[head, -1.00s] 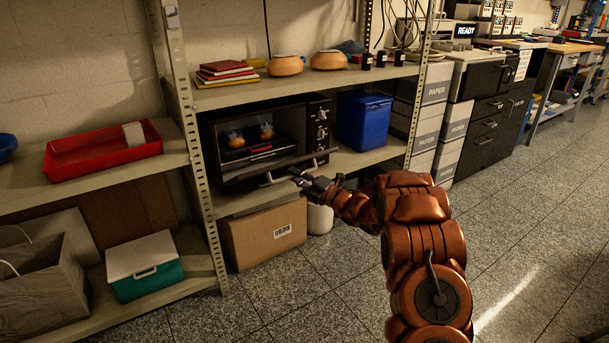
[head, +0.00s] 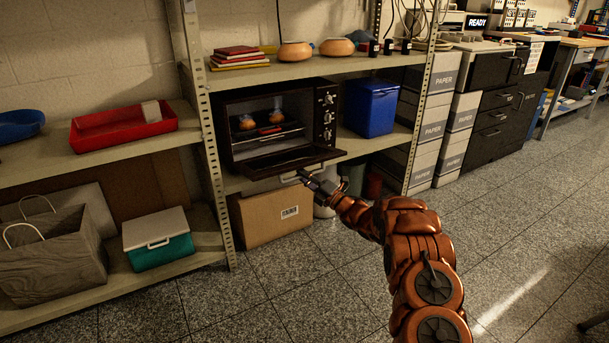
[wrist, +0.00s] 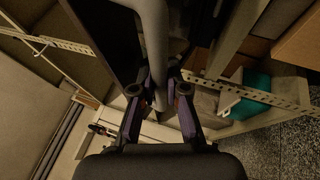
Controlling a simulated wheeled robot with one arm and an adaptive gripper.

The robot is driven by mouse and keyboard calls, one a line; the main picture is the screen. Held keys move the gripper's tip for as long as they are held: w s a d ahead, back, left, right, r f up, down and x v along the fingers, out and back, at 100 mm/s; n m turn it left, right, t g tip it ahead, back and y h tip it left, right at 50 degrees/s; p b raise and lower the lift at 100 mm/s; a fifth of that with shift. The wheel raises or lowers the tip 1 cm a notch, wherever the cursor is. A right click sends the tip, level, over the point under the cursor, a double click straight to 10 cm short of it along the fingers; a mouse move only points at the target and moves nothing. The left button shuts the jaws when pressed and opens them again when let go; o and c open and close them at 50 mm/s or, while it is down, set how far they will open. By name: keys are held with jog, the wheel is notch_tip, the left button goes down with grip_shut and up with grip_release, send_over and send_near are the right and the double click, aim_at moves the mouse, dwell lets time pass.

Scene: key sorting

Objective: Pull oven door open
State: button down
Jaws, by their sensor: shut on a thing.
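The black toaster oven (head: 226,120) stands on the middle shelf, with knobs down its right side. Its door (head: 305,158) is swung down and out, and the cavity shows a rack with two round orange-brown items (head: 262,120). My gripper (head: 303,174) is at the front edge of the lowered door. In the wrist view my gripper (wrist: 159,100) is shut on the door's bar handle (wrist: 154,45), which runs between its two fingers.
A blue bin (head: 370,108) stands right of the oven. A cardboard box (head: 262,218) is below, near the gripper. A perforated shelf post (head: 211,150) rises left of the oven. The tiled floor (head: 300,285) in front is clear.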

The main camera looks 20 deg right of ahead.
jog(key=shift+a+f, duration=0.25)
jog(key=shift+f, duration=0.15)
jog(key=c, duration=1.4)
grip_release()
jog(key=shift+o, duration=1.1)
jog(key=shift+d, duration=0.2)
jog(key=v, duration=1.2)
jog(key=shift+r, duration=0.1)
jog(key=shift+c, duration=0.3)
